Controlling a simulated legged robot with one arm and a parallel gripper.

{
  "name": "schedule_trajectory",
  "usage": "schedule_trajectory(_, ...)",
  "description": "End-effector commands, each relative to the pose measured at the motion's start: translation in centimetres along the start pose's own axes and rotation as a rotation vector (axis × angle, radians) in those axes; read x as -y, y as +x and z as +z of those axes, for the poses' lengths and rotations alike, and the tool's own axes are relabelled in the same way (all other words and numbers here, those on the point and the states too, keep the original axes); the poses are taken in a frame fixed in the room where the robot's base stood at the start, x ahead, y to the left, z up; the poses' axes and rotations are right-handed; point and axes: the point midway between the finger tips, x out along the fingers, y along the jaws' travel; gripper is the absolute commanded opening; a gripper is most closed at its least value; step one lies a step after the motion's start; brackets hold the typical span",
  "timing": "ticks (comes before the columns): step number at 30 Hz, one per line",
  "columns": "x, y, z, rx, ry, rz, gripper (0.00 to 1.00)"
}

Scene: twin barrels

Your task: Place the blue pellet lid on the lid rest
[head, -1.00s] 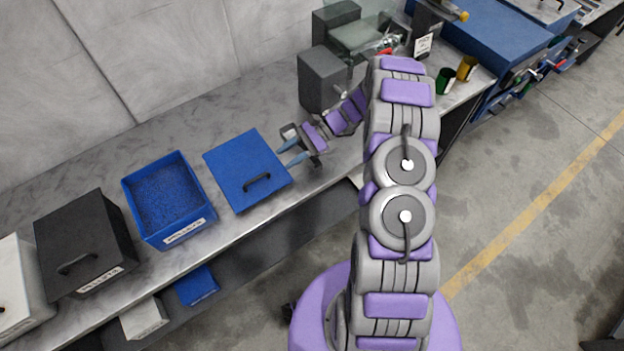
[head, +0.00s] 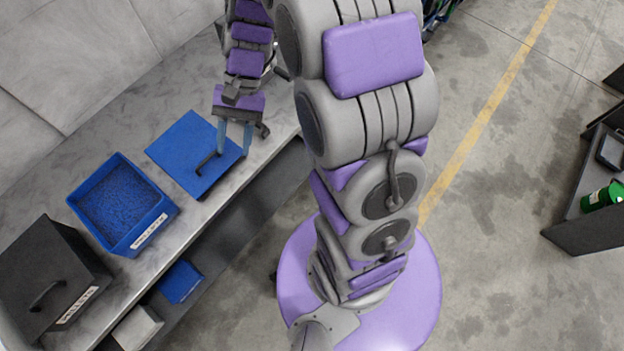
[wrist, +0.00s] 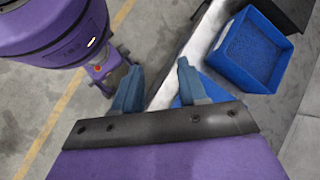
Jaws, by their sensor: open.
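The blue pellet lid (head: 185,145) is a flat blue square with a black bar handle near its front edge. It lies on the grey bench, to the right of the open blue pellet bin (head: 78,205). My gripper (head: 234,150) is open and empty over the lid's right part, its fingers just right of the handle. I cannot tell whether a finger touches the lid. In the wrist view my gripper (wrist: 160,72) shows its two fingers apart, with a strip of blue lid (wrist: 178,101) partly hidden behind them. I cannot pick out a lid rest.
A black lidded bin (head: 50,275) stands left of the blue bin. A small blue box (head: 180,282) and a white box (head: 138,328) sit below the bench's front edge. A dark table with a green can (head: 603,196) stands at far right. The floor between is clear.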

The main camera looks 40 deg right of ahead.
Motion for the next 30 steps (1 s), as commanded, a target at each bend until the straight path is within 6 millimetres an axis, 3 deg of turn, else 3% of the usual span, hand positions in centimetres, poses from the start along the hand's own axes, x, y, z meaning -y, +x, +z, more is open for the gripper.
schedule_trajectory(3,-1.2,-0.3,3.3,-0.055,-0.066,0.075,0.42)
schedule_trajectory(15,-7.0,-0.7,11.9,-0.236,-0.269,0.316,0.42)
schedule_trajectory(21,-10.3,-0.6,14.8,-0.324,-0.359,0.423,0.42)
schedule_trajectory(30,-13.0,-0.5,16.4,-0.385,-0.421,0.501,0.42)
